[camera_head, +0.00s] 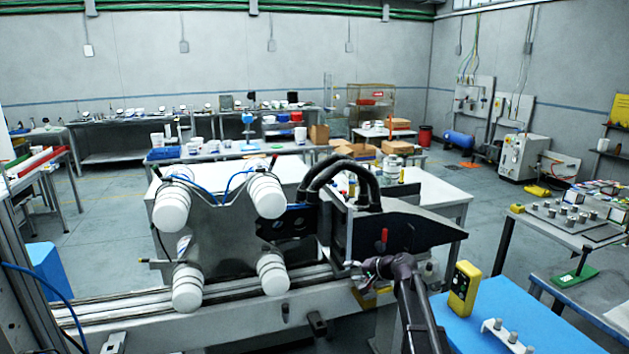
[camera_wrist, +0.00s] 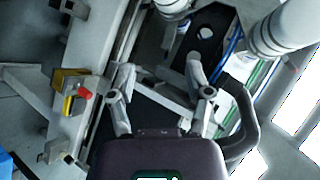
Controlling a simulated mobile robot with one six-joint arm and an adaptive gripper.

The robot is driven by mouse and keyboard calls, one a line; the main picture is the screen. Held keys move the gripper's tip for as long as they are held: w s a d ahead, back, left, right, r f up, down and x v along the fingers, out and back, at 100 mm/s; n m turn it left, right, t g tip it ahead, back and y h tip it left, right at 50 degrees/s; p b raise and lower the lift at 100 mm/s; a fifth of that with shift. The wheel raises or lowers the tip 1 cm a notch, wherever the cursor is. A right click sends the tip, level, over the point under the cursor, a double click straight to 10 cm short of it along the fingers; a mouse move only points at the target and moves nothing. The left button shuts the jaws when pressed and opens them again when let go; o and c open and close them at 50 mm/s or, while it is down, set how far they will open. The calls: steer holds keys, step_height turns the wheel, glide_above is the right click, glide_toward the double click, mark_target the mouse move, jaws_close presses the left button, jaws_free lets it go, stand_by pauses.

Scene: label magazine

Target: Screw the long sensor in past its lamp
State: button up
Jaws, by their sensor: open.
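My gripper (camera_head: 372,267) is in front of the label machine (camera_head: 400,228), at the end of my dark arm. In the wrist view its two fingers (camera_wrist: 160,76) stand apart with nothing between them, over dark and light machine parts. I cannot single out the long sensor or its lamp. A small red part (camera_head: 384,235) stands upright against the machine's dark plate, just above my gripper. In the wrist view a red knob-like part (camera_wrist: 84,94) sits beside a yellow part (camera_wrist: 69,104), left of the fingers. I cannot tell whether either belongs to the sensor.
White suction-cup-like cylinders (camera_head: 268,196) sit on a panel left of the machine, above a metal rail (camera_head: 240,300). A black curved hose (camera_head: 350,170) arches over the machine. A blue-topped table (camera_head: 490,318) with a yellow handheld device (camera_head: 463,287) stands at right.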

steer(key=s+d+f+n+g+h, duration=0.1)
steer(key=s+f+g+h, duration=0.1)
steer(key=s, duration=0.8)
steer(key=s+d+f+n+g+h, duration=0.2)
steer(key=s+f+g+h, duration=0.1)
steer(key=s, duration=0.8)
steer(key=s+d+f+n+g+h, duration=0.2)
steer(key=s+f+h, duration=0.2)
steer(key=s, duration=0.6)
steer(key=shift+s+f+g+h, duration=0.25)
steer(key=shift+s+g+h, duration=0.05)
steer(key=shift+d, duration=0.1)
steer(key=shift+c, duration=0.6)
